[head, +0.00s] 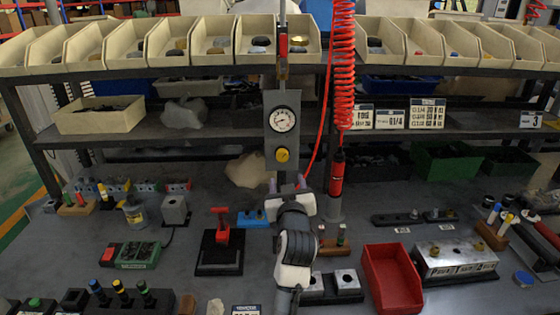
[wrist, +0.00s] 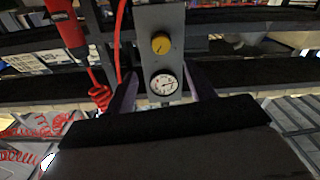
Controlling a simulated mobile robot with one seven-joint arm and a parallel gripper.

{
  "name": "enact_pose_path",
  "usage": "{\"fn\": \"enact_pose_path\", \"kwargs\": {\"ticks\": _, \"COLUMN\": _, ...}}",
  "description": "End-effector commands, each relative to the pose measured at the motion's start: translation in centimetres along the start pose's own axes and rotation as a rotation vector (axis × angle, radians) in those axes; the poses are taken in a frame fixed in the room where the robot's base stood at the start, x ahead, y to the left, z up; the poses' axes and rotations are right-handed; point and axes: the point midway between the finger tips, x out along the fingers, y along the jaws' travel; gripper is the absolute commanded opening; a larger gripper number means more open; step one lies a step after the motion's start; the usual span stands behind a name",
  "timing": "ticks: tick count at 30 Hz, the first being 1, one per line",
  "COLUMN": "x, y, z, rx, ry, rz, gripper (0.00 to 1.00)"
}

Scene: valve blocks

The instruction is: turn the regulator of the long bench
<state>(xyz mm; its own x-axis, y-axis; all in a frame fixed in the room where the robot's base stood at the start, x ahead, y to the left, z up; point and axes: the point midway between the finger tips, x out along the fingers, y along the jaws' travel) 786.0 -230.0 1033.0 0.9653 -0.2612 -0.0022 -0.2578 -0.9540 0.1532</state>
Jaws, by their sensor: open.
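The regulator is a grey upright panel (head: 282,137) above the long bench (head: 365,232), with a round white gauge (head: 282,119) and a yellow knob (head: 282,155) below it. In the wrist view, which looks upside down, the yellow knob (wrist: 161,42) shows above the gauge (wrist: 163,83). My gripper (head: 286,183) is just below the knob in the head view, its fingers apart and empty. In the wrist view my gripper (wrist: 161,74) has one dark finger on each side of the panel; neither touches the knob. The exact gap in depth is unclear.
A red tool (head: 337,173) hangs on a coiled red hose (head: 343,65) close right of the panel. A thin red hose also runs there. A red lever on a black plate (head: 219,255), a red bin (head: 391,280) and a metal block (head: 455,260) stand on the bench. Shelf bins are behind.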

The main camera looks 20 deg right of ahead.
Motion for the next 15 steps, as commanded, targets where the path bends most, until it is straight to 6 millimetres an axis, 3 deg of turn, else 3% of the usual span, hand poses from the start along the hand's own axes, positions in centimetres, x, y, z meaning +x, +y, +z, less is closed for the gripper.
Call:
{"fn": "enact_pose_path", "kwargs": {"ticks": 9, "x": 6.9, "y": -0.2, "z": -0.1, "rx": 0.001, "ry": 0.003, "rz": -0.002, "gripper": 0.55}}
{"fn": "enact_pose_path", "kwargs": {"ticks": 15, "x": 10.1, "y": -0.1, "z": -0.1, "rx": 0.001, "ry": 0.003, "rz": -0.002, "gripper": 0.55}}
